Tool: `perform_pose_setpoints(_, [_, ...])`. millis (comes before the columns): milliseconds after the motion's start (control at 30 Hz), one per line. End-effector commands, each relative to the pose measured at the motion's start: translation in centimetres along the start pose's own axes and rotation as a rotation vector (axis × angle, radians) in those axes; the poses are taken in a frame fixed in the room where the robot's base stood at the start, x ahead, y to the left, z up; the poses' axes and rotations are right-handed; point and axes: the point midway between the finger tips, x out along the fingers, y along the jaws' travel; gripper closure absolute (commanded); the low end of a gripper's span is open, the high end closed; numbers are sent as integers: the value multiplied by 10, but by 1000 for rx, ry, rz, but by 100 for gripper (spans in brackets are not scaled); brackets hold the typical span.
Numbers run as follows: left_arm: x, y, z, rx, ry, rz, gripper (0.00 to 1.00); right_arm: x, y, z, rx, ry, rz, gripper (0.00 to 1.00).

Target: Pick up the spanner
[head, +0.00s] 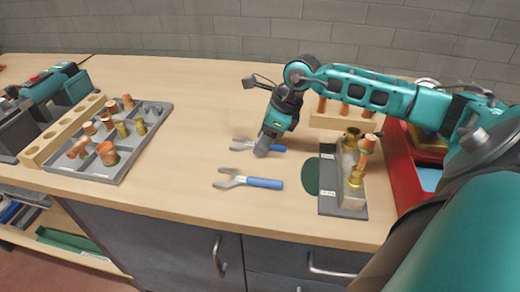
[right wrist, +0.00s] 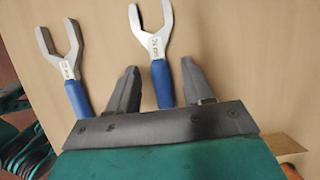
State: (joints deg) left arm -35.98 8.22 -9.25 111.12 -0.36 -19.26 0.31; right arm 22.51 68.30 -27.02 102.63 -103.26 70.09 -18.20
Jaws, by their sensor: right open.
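Two spanners with grey open-ended heads and blue handles lie on the wooden bench. The far spanner (head: 241,144) is under my right gripper (head: 262,151), which hides part of it. The near spanner (head: 248,182) lies closer to the bench's front edge, clear of the gripper. In the right wrist view, my right gripper (right wrist: 160,68) is open, with the far spanner's handle (right wrist: 162,86) between its two fingers in the picture. Whether the fingers touch it cannot be told. The near spanner (right wrist: 64,66) lies left of the fingers there. My left gripper is not in view.
A grey tray (head: 153,128) of copper and brass fittings stands left beside a wooden holed rack (head: 58,130). A grey block with fittings (head: 343,208), a green disc (head: 311,177) and a red tray (head: 405,170) are on the right.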

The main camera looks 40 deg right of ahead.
Motion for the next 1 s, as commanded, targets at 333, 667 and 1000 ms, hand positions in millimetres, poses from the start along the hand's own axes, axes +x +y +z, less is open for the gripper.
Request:
perform_pose_setpoints(333, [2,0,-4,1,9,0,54,0,0,0,0,0,0,62])
perform_pose_setpoints(667, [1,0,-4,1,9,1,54,0,0,0,-1,0,0,94])
perform_pose_setpoints(1000, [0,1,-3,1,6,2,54,0,0,1,-1,-1,-1,100])
